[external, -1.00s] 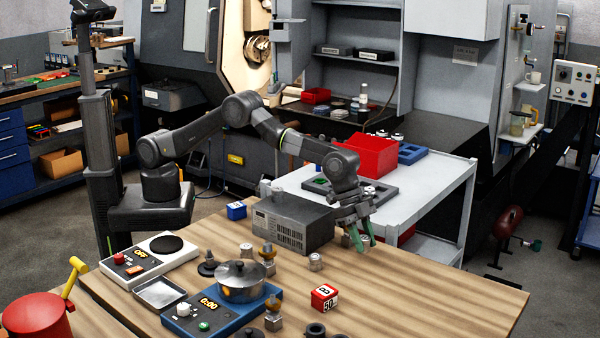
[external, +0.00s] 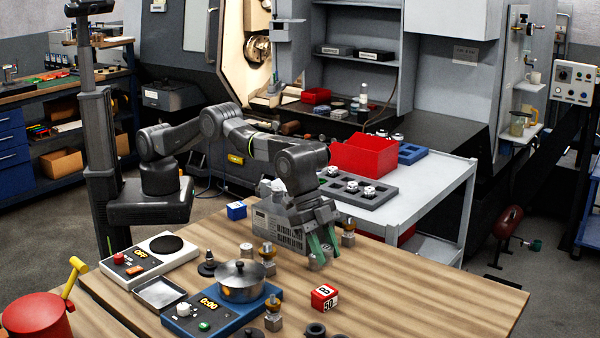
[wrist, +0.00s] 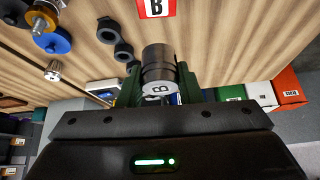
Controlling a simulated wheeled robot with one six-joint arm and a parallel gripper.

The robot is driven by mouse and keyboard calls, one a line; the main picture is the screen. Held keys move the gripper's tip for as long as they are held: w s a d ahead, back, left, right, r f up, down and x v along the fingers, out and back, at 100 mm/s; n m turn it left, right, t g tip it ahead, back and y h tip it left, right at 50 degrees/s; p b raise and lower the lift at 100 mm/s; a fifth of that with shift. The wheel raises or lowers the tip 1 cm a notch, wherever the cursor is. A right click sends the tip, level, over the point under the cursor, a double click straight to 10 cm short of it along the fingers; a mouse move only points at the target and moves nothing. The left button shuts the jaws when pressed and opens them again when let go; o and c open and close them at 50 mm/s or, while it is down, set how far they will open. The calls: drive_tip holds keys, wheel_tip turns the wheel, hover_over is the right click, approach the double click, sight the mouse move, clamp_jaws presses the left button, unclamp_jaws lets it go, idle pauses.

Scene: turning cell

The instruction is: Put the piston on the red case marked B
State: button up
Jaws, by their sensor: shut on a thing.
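The red case marked B (external: 324,297) sits on the wooden table, with a white label reading B on top and 50 on its side. Its edge also shows at the top of the wrist view (wrist: 157,8). My gripper (external: 321,250) is low over the table behind the case, its green fingers pointing down. It is shut on the piston (wrist: 158,68), a dark grey grooved cylinder with a pale marked face. In the external view the piston is mostly hidden between the fingers; I cannot tell whether it touches the table.
A grey vented box (external: 275,226) stands close left of my gripper. A gold-topped metal part (external: 348,234) stands just right of it. A pot (external: 241,281) on a blue scale is front left. Black rings (external: 315,331) lie in front of the case. The table's right side is clear.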

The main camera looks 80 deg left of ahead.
drive_tip(key=shift+f+p, duration=0.65)
drive_tip(key=shift+f, duration=3.45)
drive_tip(key=o, duration=1)
drive_tip(key=shift+r, duration=0.3)
drive_tip(key=b+v, duration=0.3)
drive_tip(key=v, duration=0.8)
drive_tip(key=shift+s+a+r, duration=0.1)
drive_tip(key=shift+a+r, duration=0.1)
drive_tip(key=shift+r, duration=0.1)
